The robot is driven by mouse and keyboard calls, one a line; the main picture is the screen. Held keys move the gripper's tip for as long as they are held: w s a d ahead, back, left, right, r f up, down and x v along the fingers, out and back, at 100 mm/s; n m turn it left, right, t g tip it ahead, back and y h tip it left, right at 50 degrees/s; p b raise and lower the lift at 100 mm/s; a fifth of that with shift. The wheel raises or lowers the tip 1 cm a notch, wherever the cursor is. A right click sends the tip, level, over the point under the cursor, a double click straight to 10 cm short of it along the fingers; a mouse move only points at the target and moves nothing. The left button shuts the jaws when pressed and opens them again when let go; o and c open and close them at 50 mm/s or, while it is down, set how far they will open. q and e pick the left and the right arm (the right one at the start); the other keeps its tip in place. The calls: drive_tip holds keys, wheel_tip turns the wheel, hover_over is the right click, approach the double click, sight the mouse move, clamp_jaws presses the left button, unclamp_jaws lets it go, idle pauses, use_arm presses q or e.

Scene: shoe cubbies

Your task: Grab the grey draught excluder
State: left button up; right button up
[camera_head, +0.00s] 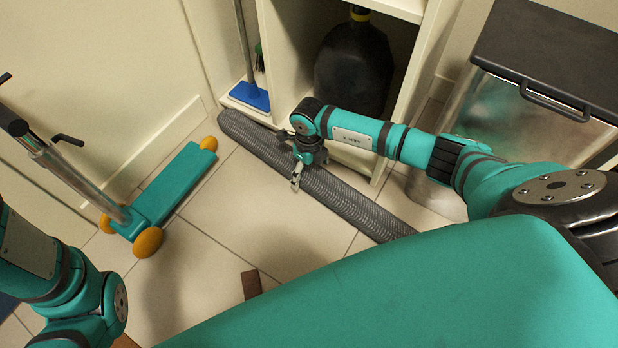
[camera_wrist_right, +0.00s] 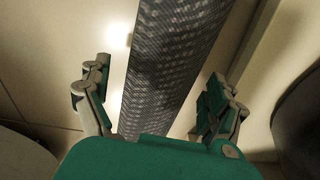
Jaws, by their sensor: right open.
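The grey draught excluder (camera_head: 345,200) is a long patterned roll lying on the tiled floor along the front of the cubby unit. My right gripper (camera_head: 297,178) is over its middle, pointing down. In the right wrist view the draught excluder (camera_wrist_right: 172,70) runs between the two spread fingers of my right gripper (camera_wrist_right: 162,100), with a gap on each side. The gripper is open and holds nothing. Part of the roll is hidden under my right wrist, and its near end passes behind my teal body. My left arm shows at the lower left, but its gripper is out of view.
The white cubby unit (camera_head: 281,55) holds a dark bulky container (camera_head: 353,68) and a blue-headed mop (camera_head: 250,96). A teal scooter (camera_head: 165,190) with orange wheels stands at left. A metal bin (camera_head: 545,110) with a black lid stands at right.

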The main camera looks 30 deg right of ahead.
drive_tip(key=shift+f+b, duration=0.3)
drive_tip(key=shift+f, duration=0.55)
drive_tip(key=shift+r, duration=0.1)
drive_tip(key=c, duration=1.5)
drive_tip(key=shift+w+r, duration=0.1)
drive_tip(key=shift+c, duration=1.3)
